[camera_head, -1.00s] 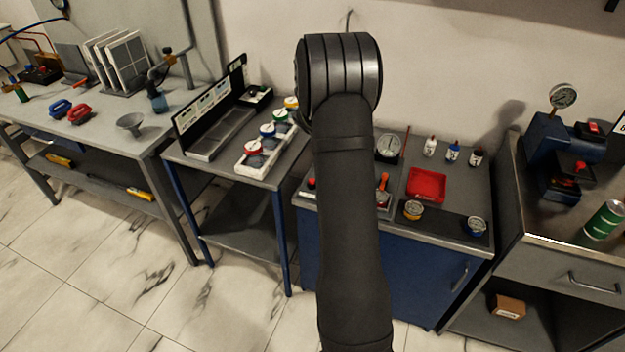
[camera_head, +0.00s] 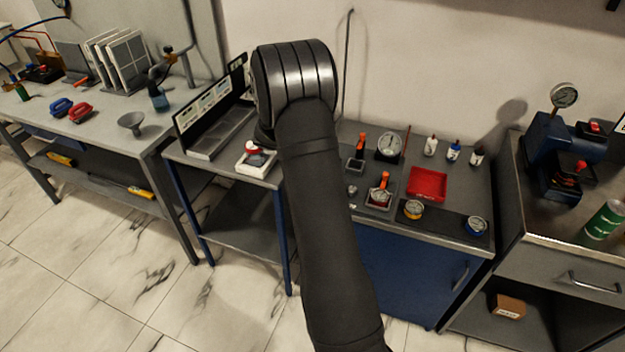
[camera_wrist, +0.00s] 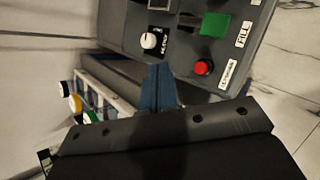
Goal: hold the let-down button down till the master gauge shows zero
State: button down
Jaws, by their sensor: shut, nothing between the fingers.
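In the wrist view a dark control panel carries a red round button (camera_wrist: 203,67) with a white label beside it, too blurred to read surely. A green square button (camera_wrist: 215,25) labelled FILL and a white knob (camera_wrist: 149,41) are on the same panel. My gripper (camera_wrist: 158,70) is shut and empty, its blue fingers pointing at the panel, left of and apart from the red button. In the head view my arm hides the gripper and panel. A white-faced gauge (camera_head: 390,146) stands on the blue cabinet, another (camera_head: 564,95) on the blue machine. I cannot tell which is the master; the needles are unreadable.
A white rack (camera_wrist: 92,95) with coloured caps lies left of my fingers; its near end (camera_head: 257,168) shows in the head view. A red tray (camera_head: 428,184) and small gauges (camera_head: 413,209) lie on the cabinet top. Wall is behind.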

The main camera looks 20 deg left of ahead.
jog(key=shift+f, duration=4)
jog(key=shift+f, duration=0.15)
jog(key=shift+f, duration=0.25)
jog(key=shift+f, duration=0.55)
dwell(0.6)
jog(key=shift+r, duration=0.1)
dwell(1.6)
jog(key=shift+r, duration=0.85)
